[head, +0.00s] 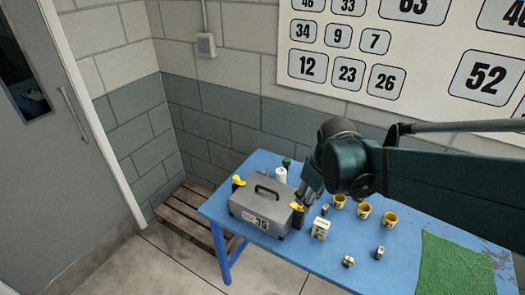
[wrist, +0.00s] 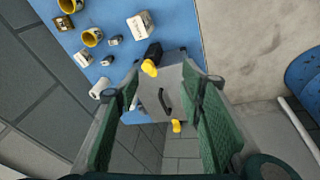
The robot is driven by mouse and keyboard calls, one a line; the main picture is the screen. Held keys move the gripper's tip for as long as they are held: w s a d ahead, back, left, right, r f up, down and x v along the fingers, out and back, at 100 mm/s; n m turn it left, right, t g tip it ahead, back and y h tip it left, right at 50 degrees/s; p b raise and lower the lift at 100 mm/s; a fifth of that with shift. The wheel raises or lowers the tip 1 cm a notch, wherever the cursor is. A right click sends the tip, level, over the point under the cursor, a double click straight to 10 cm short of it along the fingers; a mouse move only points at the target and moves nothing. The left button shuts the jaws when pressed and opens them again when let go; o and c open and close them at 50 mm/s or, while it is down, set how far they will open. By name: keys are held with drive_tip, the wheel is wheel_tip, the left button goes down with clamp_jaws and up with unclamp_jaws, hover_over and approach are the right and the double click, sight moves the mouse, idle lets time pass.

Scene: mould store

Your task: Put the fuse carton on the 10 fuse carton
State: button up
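A small white carton (head: 320,228) with dark print stands on the blue table, right of the grey toolbox; it also shows at the top of the wrist view (wrist: 140,24). A second white carton (wrist: 83,58) shows at the left in the wrist view, near the mugs; in the head view my arm seems to hide it. I cannot read a number on either, so I cannot tell which is the 10 fuse carton. My gripper (wrist: 162,85) is open and empty, its fingers wide apart above the toolbox. It also shows in the head view (head: 306,198).
The toolbox (head: 262,208) has a label reading 35. A black bottle with a yellow top (head: 297,217) stands beside it. Yellow mugs (head: 363,210), small grey pieces (head: 379,252), a white roll (wrist: 100,87) and a green mat (head: 455,267) share the table (head: 310,255). Its front middle has bare room.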

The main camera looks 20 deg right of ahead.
drive_tip(key=s+a+r+m+t, duration=0.4)
drive_tip(key=s+a+r+m, duration=0.1)
drive_tip(key=s+a+r, duration=0.2)
drive_tip(key=shift+s+a+y, duration=0.3)
drive_tip(key=shift+s+a, duration=0.45)
drive_tip(key=shift+a, duration=0.2)
